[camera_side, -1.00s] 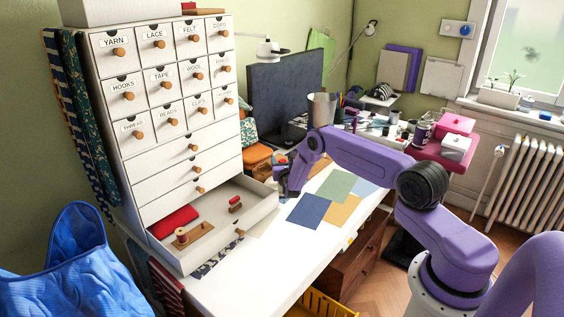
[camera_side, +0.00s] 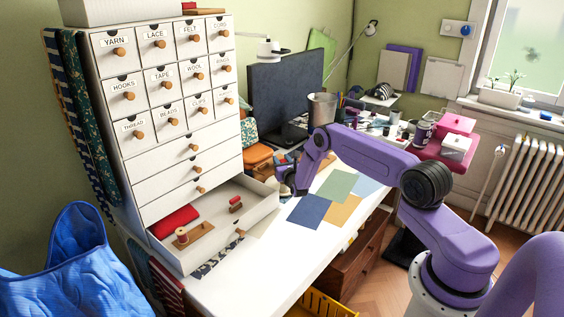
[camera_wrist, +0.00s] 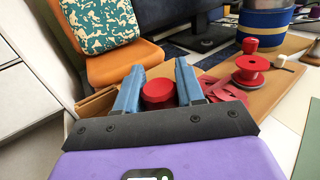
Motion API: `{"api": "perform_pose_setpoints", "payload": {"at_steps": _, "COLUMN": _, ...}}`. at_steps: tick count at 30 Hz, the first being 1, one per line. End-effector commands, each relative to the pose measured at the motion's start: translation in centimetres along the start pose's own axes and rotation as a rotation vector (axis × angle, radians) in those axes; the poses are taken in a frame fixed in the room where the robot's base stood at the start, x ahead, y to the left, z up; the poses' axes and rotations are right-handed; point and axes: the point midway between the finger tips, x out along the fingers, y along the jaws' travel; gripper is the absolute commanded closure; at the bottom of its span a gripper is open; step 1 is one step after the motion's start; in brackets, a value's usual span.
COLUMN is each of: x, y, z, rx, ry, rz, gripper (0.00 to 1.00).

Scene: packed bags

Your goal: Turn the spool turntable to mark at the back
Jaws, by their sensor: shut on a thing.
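My gripper (camera_wrist: 158,95) has its two blue fingers on either side of a red round knob-like piece (camera_wrist: 158,92) and is shut on it. In the side view my gripper (camera_side: 297,188) is low over the desk, right of the open drawer. Beside the right finger, red flat pieces (camera_wrist: 222,92) show. A red spool (camera_wrist: 251,66) stands on a brown wooden board (camera_wrist: 270,85), with another red piece (camera_wrist: 250,45) behind it. I cannot tell which parts belong to the turntable. The mark cannot be made out. My wrist and dark bracket hide what lies below the fingers.

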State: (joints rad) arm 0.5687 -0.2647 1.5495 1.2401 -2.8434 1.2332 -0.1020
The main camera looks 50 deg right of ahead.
Motion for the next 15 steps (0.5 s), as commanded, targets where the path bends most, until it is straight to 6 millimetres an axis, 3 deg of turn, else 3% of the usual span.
{"api": "perform_pose_setpoints", "payload": {"at_steps": 5, "x": 0.01, "y": -0.02, "z": 0.06, "rx": 0.0, "ry": -0.002, "rz": -0.001, "gripper": 1.0}}
{"api": "perform_pose_setpoints", "payload": {"at_steps": 6, "x": 0.01, "y": -0.02, "z": 0.06, "rx": 0.001, "ry": -0.002, "rz": -0.002, "gripper": 0.59}}
{"api": "perform_pose_setpoints", "payload": {"at_steps": 8, "x": 0.01, "y": -0.02, "z": 0.06, "rx": 0.001, "ry": -0.002, "rz": -0.002, "gripper": 0.41}}
{"api": "perform_pose_setpoints", "payload": {"at_steps": 15, "x": 0.0, "y": -0.01, "z": 0.02, "rx": 0.001, "ry": 0.0, "rz": -0.002, "gripper": 0.41}}
